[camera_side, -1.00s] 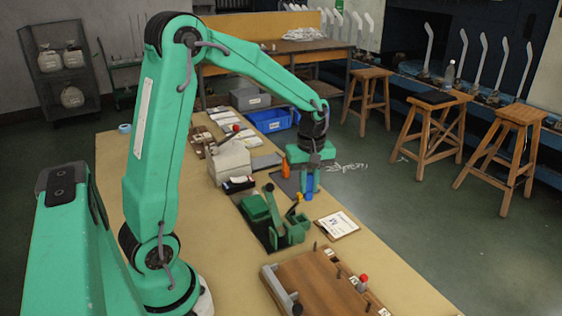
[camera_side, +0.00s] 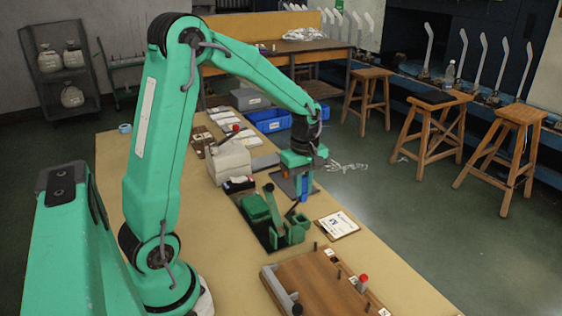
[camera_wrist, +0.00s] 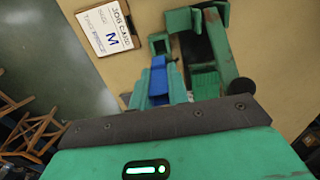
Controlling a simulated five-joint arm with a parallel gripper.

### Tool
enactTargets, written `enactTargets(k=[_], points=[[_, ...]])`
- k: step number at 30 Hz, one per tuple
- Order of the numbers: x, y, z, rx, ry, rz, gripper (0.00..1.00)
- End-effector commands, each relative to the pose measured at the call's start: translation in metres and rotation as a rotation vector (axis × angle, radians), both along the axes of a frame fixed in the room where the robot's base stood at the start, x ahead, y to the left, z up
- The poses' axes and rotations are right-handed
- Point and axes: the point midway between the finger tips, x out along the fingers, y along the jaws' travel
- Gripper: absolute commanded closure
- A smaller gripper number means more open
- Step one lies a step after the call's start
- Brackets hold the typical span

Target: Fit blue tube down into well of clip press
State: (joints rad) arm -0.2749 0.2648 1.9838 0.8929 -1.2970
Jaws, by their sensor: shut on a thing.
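In the side view, my gripper (camera_side: 303,188) points down and is shut on the blue tube (camera_side: 303,194), just behind the green clip press (camera_side: 285,232). In the wrist view, the fingers of my gripper (camera_wrist: 162,84) hold the blue tube (camera_wrist: 158,79) between them. The square green well (camera_wrist: 160,44) of the clip press shows just beyond the tube, with a dark opening. The tube appears apart from the well and above the table. The tube's lower end is partly hidden by the fingers in the wrist view.
A clipboard with a job card (camera_side: 338,224) lies to the right of the press; it also shows in the wrist view (camera_wrist: 108,28). A wooden board with pegs (camera_side: 325,280) lies in front. A beige box (camera_side: 230,162) stands behind the press, at left.

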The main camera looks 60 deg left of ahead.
Motion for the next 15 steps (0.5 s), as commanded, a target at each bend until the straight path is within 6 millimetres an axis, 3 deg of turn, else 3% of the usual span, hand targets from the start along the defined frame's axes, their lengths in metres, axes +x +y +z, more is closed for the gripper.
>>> enactTargets(k=[15], points=[[0.000, 0.000, -0.031, 0.000, 0.002, -0.001, 1.00]])
